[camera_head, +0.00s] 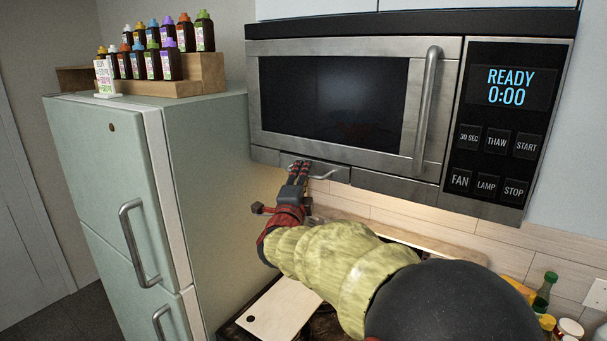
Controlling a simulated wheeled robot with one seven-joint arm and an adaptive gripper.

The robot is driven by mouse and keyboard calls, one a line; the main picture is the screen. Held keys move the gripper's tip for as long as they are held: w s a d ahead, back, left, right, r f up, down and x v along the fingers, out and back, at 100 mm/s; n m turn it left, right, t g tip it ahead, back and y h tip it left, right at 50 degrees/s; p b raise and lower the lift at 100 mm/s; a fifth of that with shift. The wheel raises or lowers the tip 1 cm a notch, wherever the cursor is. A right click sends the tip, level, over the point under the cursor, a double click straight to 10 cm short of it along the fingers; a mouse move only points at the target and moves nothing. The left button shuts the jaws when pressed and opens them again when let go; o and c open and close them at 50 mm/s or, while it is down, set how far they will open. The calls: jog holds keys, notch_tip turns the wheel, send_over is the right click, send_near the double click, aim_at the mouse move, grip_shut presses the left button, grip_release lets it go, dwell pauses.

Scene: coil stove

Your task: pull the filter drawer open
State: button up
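The filter drawer (344,174) is a narrow metal front along the underside of the microwave, with a small bar handle (324,177). It looks flush or nearly flush with the panels beside it. My gripper (300,166) is raised to the left part of this handle, its fingers pointing up and away from the camera. The fingertips overlap the handle and the drawer front in the picture. The two fingers look close together. I cannot tell whether they grip the handle or only stand beside it.
The microwave (253,92) has a vertical door handle (428,105) and a button panel (497,140). A green fridge (212,200) stands close on the left, with bottles on a wooden rack (205,72). Below are a cutting board (280,308) and, at right, a green bottle (544,292) and jars.

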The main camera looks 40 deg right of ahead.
jog(key=shift+w+d, duration=0.15)
jog(key=shift+d, duration=0.05)
jog(key=shift+c, duration=0.6)
grip_shut()
